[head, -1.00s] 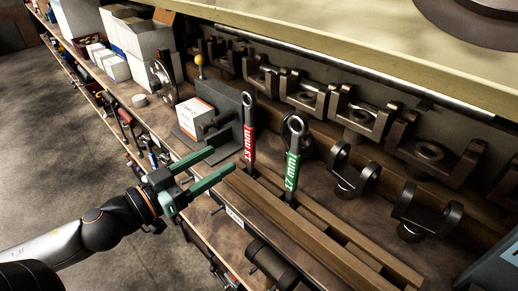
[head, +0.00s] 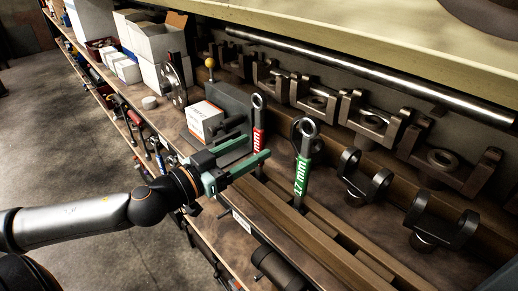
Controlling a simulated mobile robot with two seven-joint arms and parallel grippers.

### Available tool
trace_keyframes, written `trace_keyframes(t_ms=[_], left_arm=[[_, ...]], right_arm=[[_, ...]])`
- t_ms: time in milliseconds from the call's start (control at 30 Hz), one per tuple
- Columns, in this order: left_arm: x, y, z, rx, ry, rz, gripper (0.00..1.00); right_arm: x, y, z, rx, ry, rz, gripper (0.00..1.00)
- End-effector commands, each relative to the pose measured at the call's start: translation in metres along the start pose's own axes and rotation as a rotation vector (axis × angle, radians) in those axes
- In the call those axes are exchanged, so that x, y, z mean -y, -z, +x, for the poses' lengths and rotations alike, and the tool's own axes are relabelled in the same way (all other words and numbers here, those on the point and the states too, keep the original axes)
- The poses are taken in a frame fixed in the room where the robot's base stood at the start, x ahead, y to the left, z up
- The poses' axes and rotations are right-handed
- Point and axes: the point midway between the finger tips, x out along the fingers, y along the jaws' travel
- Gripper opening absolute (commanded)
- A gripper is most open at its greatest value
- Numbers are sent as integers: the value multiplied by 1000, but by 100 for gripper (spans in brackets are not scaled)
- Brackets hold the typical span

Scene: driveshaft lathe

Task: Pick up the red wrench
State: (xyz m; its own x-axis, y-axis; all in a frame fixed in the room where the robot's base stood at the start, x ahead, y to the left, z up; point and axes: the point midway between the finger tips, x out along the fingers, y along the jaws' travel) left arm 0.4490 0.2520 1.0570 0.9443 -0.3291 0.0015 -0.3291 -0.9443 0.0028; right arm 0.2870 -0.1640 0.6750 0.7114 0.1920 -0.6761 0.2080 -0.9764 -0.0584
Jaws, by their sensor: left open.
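The red wrench (head: 258,138) stands upright with its ring end up, near the back end of a wooden rack. A green wrench (head: 303,170) marked 17 mm stands upright in the rack, to the right of the red one. My right gripper is out of view.
The wooden rack (head: 326,246) runs toward the front right. A white box (head: 203,121) and a dark metal block are behind the gripper. Several metal yokes (head: 363,178) line the right side. A shelf edge overhangs at the top.

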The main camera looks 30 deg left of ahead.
Motion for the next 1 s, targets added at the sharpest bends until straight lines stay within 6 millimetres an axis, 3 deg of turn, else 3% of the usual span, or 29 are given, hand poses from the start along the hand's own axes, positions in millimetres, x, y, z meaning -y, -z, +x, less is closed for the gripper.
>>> trace_keyframes(t_ms=[467, 1000], left_arm=[[0, 3, 13, -1, 2, 1, 68], [-3, 6, 50, -1, 3, 1, 68]], right_arm=[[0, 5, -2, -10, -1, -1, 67], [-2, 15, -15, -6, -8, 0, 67]])
